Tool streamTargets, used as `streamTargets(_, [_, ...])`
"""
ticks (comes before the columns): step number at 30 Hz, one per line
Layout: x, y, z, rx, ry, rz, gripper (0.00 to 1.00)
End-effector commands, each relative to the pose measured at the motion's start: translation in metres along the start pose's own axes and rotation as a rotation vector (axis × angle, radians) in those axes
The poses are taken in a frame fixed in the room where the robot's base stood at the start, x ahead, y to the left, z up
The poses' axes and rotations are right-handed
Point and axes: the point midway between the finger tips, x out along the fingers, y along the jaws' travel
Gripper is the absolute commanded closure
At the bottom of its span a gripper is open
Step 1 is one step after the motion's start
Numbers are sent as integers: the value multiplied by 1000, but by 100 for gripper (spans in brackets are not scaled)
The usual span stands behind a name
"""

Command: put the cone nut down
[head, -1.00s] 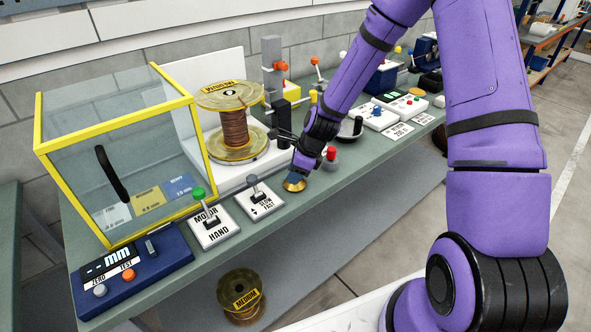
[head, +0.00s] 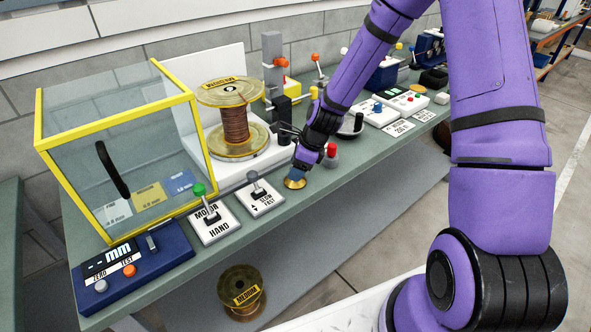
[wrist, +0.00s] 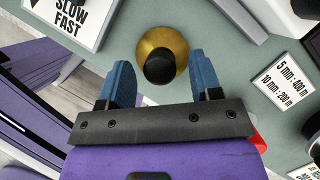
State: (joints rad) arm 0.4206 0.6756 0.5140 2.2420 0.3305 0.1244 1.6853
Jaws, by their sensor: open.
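The cone nut (wrist: 178,44) is a brass-coloured disc with a black knob on top. In the wrist view it sits on the green bench top, just ahead of my fingers. In the head view the cone nut (head: 295,183) shows as a brass rim near the bench's front edge, partly hidden by my gripper. In the head view my gripper (head: 299,172) is low over the bench beside the nut.
The SLOW/FAST lever box (head: 260,196) stands just left of the nut. The bench's front edge is near.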

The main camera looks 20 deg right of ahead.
Motion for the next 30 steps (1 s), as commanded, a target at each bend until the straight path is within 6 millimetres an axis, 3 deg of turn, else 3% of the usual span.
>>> streamTargets(18, [-95, 0, 0, 0, 0, -3, 42])
streamTargets(30, [-113, 2, 1, -23, 5, -4, 42])
